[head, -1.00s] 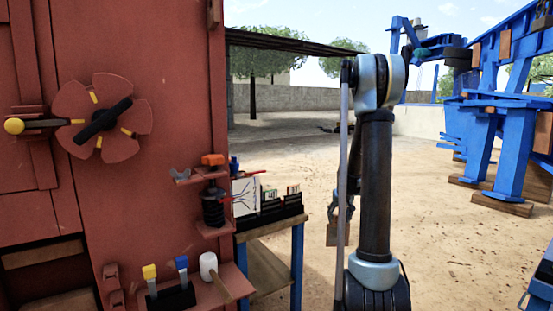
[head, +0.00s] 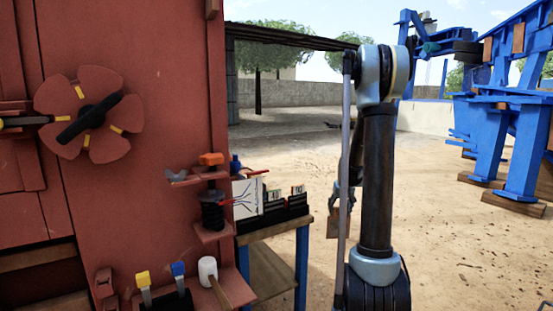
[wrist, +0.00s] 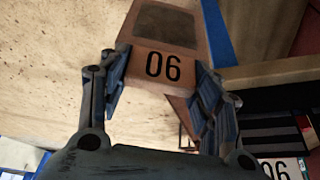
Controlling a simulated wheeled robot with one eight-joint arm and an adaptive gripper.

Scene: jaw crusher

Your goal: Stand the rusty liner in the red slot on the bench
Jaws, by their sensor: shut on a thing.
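The rusty liner (wrist: 160,72) is a brown block marked 06 with a dark worn patch. My gripper (wrist: 160,80) is shut on it, one finger on each side. In the head view my gripper (head: 346,195) hangs behind my own arm, and a small part of the liner (head: 333,224) shows below it, clear of the bench. The bench (head: 268,262) has a wooden top and blue legs and stands left of the liner. Black racks with small numbered cards (head: 285,204) stand on it. I cannot clearly make out the red slot.
A red machine wall (head: 150,200) with a fan-shaped wheel (head: 90,115) fills the left. Its shelves hold a white-headed mallet (head: 210,275) and other tools near the bench. A blue steel frame (head: 520,140) stands at the right. Open sandy ground lies between.

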